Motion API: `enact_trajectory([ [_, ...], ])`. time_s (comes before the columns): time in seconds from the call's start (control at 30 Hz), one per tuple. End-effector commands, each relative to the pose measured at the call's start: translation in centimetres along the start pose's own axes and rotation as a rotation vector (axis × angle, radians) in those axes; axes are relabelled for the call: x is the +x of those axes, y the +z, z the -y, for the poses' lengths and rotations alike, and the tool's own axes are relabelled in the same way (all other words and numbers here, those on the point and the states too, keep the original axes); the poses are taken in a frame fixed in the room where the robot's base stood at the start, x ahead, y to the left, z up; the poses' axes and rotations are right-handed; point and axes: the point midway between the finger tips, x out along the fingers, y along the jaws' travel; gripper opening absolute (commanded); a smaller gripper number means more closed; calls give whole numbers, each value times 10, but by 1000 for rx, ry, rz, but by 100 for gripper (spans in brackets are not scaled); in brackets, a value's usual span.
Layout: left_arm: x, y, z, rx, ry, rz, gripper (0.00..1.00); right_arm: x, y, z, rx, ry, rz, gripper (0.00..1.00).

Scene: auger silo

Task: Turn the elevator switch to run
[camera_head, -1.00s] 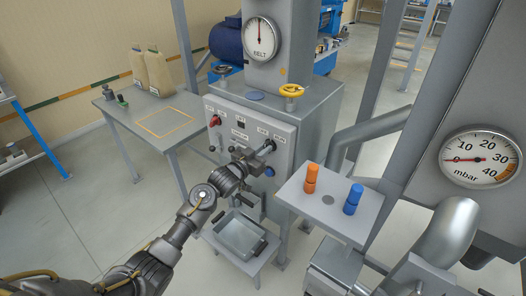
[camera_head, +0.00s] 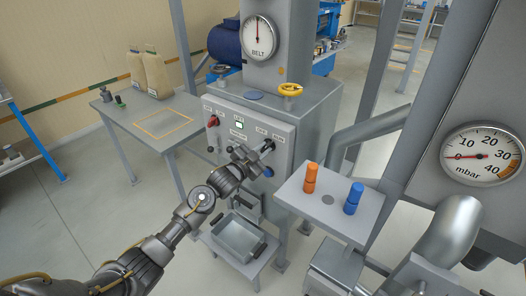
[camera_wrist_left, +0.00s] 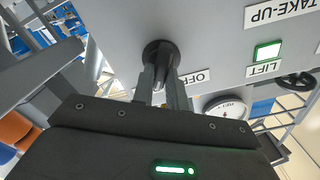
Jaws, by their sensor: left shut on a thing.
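The elevator switch is a black rotary knob (camera_head: 268,145) on the right part of the grey control panel (camera_head: 283,158), beside small labels. In the left wrist view the knob (camera_wrist_left: 160,62) sits between the fingertips, near an OFF label. My left gripper (camera_head: 259,151) is shut on this knob, and its fingers (camera_wrist_left: 163,82) also show in the wrist view. The fingers partly hide the knob's handle, so its exact angle is hard to read. My right gripper is not in view.

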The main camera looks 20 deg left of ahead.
Motion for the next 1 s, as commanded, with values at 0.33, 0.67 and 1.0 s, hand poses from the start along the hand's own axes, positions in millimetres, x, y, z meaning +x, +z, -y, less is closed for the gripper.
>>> enact_trajectory([
  [0.33, 0, 0, -1, 5, 3, 0, 0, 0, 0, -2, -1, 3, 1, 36],
  [0.67, 0, 0, 0, 4, 1, 0, 36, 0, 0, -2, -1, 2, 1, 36],
  [1.0, -21, 2, -1, 5, 0, 0, 36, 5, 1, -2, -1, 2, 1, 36],
])
